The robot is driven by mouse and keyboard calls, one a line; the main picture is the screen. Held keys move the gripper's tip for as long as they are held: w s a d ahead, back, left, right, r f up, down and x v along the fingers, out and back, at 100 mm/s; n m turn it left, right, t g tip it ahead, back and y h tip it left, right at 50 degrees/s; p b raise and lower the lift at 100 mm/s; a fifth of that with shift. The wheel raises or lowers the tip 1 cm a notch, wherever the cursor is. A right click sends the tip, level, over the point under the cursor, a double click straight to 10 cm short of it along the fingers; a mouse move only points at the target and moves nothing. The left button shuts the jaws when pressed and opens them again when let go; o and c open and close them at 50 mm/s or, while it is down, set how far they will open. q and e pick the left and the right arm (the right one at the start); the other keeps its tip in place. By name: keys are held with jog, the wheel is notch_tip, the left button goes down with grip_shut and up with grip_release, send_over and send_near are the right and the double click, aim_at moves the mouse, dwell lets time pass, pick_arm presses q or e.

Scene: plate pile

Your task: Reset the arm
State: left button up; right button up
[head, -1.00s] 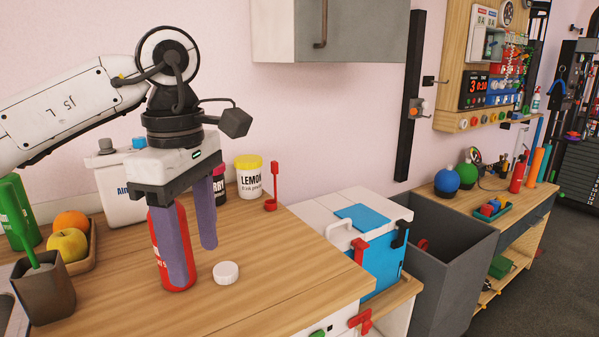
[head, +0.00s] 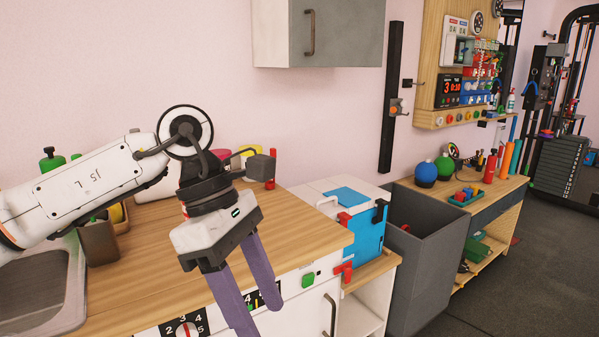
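My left gripper (head: 262,316) comes in from the left in the head view. Its two purple fingers are spread apart with nothing between them, so it is open and empty. It hangs tilted in front of the wooden counter's (head: 290,218) front edge, with the fingers pointing down. My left arm hides much of the items at the back of the counter. My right gripper is not in view.
A sink (head: 45,292) is at the lower left, beside a brown cup (head: 100,243). A blue and white cooler box (head: 365,235) and a grey bin (head: 425,255) stand right of the counter. A wall cabinet (head: 335,35) hangs above. Open floor (head: 540,270) lies at right.

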pick_arm(q)
jog(key=s+d+r+n+g+h, duration=0.2)
jog(key=s+d+n+h, duration=0.2)
jog(key=d+h, duration=0.35)
jog(key=s+d+r+n+g+h, duration=0.1)
jog(key=s+d+n+g+h, duration=0.2)
jog(key=d+h, duration=0.5)
jog(key=w+a+f+n+t+p, duration=0.1)
jog(key=w+a+f+n+t, duration=0.3)
jog(key=n+t, duration=0.7)
jog(key=w+a+r+n+t, duration=0.1)
jog(key=w+n+t, duration=0.6)
jog(key=n, duration=0.5)
jog(key=a+f+n+t+y, duration=0.3)
jog(key=a+f+n+y, duration=0.2)
jog(key=f+n, duration=0.25)
jog(key=a+f+n+t+y, duration=0.3)
jog(key=a+f+n+y, duration=0.3)
jog(key=f, duration=0.3)
jog(key=s+a+f+n+g+y, duration=0.3)
jog(key=s+a+f+n+g, duration=0.1)
jog(key=s+f, duration=0.5)
jog(key=s+a+f+n+g+y, duration=0.3)
jog(key=s+f+n, duration=0.4)
jog(key=f, duration=0.7)
jog(key=s+a+g, duration=0.1)
jog(key=s+a, duration=0.1)
jog(key=shift+s+a+p, duration=0.35)
jog(key=shift+a+p, duration=0.05)
